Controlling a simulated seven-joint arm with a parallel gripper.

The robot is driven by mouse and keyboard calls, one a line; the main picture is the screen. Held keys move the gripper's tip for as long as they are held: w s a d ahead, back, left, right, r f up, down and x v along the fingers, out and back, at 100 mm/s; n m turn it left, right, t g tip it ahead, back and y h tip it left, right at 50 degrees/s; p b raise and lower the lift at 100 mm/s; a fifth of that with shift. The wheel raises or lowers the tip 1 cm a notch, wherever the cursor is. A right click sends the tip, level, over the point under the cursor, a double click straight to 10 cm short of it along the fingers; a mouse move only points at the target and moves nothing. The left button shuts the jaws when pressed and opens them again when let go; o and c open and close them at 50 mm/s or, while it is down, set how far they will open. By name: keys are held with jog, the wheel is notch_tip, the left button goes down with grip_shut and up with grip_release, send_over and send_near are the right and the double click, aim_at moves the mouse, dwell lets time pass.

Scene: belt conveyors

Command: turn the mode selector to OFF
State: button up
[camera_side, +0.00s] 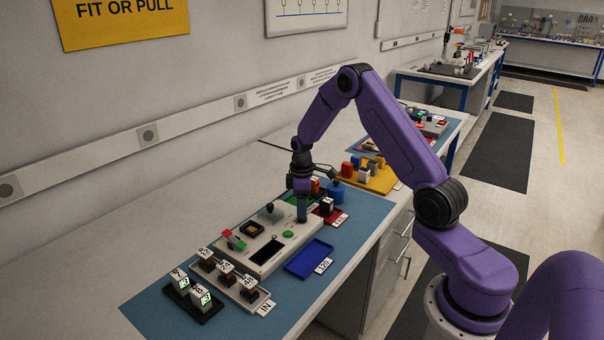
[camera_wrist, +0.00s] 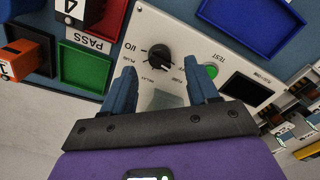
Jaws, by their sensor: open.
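The mode selector (camera_wrist: 159,57) is a round black knob on a pale control panel (camera_wrist: 185,32), with small printed labels around it. One label reads I/O; the others are too small to read surely, and I cannot tell which one the knob points at. My gripper (camera_wrist: 163,88) is open, its two blue fingers on either side of the picture just below the knob, with nothing between them. In the side view my gripper (camera_side: 302,208) points down over the far end of the panel (camera_side: 250,262), and the knob is hidden there.
A green TEST button (camera_wrist: 211,71) and a dark display (camera_wrist: 247,90) are beside the knob. A blue tray (camera_side: 309,258), a red tray (camera_wrist: 112,22) and a green PASS tray (camera_wrist: 88,66) lie close by. Labelled blocks stand at the panel's near end.

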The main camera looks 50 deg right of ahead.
notch_tip(320, 180, up, 14)
jog(key=shift+r, duration=0.2)
dwell(0.4)
jog(key=s+a+r+n, duration=0.1)
jog(key=s+a+r, duration=0.1)
jog(key=s+a, duration=0.6)
jog(key=s+a+r+n, duration=0.1)
jog(key=s+a+r, duration=0.15)
jog(key=a, duration=0.95)
jog(key=s+a+f+n, duration=0.1)
jog(key=s+a+n, duration=0.2)
jog(key=s, duration=2.1)
jog(key=shift+f, duration=0.2)
